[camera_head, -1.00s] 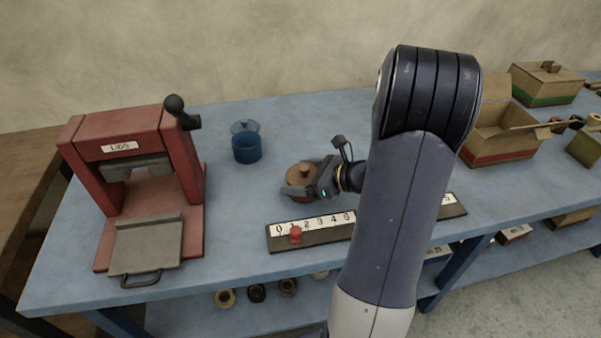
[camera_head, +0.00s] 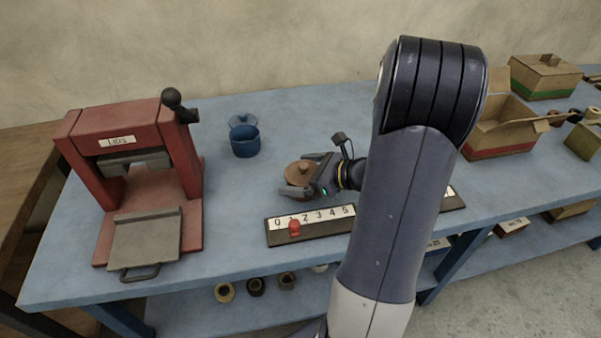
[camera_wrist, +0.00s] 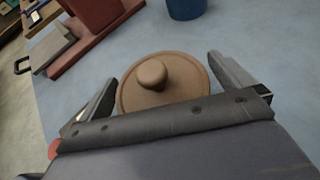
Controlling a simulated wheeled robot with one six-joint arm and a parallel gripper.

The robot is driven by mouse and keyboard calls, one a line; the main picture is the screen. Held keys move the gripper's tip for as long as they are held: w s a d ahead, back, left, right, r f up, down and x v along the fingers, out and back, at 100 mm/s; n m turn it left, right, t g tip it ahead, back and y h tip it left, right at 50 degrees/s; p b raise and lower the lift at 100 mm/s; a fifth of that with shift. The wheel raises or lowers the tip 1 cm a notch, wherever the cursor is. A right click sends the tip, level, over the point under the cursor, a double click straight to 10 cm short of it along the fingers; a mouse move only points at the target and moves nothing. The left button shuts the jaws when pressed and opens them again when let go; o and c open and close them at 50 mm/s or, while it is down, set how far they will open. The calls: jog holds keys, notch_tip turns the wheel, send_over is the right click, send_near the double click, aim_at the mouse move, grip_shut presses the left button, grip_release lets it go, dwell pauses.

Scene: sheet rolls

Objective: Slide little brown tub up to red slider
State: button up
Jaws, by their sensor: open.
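The little brown tub (camera_head: 299,172), with a knobbed lid, stands on the blue table behind the left end of the numbered ruler. It also shows from above in the wrist view (camera_wrist: 188,84). My gripper (camera_head: 291,179) is open, with one finger on either side of the tub; the wrist view shows the fingers (camera_wrist: 165,80) flanking it with small gaps visible. The red slider (camera_head: 295,229) sits on the ruler (camera_head: 318,236) near the 1 mark, in front of the tub. My arm hides the ruler's middle.
A red lid press (camera_head: 150,195) with a grey plate stands at the left. A blue lidded pot (camera_head: 244,141) stands behind the tub. Cardboard boxes (camera_head: 500,135) are at the right. The table between press and tub is clear.

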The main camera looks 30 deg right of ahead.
jog(key=p+v, duration=0.1)
jog(key=v, duration=0.9)
jog(key=shift+s+d+r, duration=0.15)
jog(key=shift+s+r, duration=0.05)
jog(key=shift+s, duration=0.05)
jog(key=b+x, duration=0.1)
jog(key=x, duration=0.9)
jog(key=shift+w+f, duration=0.15)
jog(key=shift+f, duration=0.05)
jog(key=shift+w+a+f, duration=0.1)
jog(key=shift+w+a, duration=0.15)
jog(key=shift+w+d, duration=0.2)
jog(key=shift+w, duration=0.15)
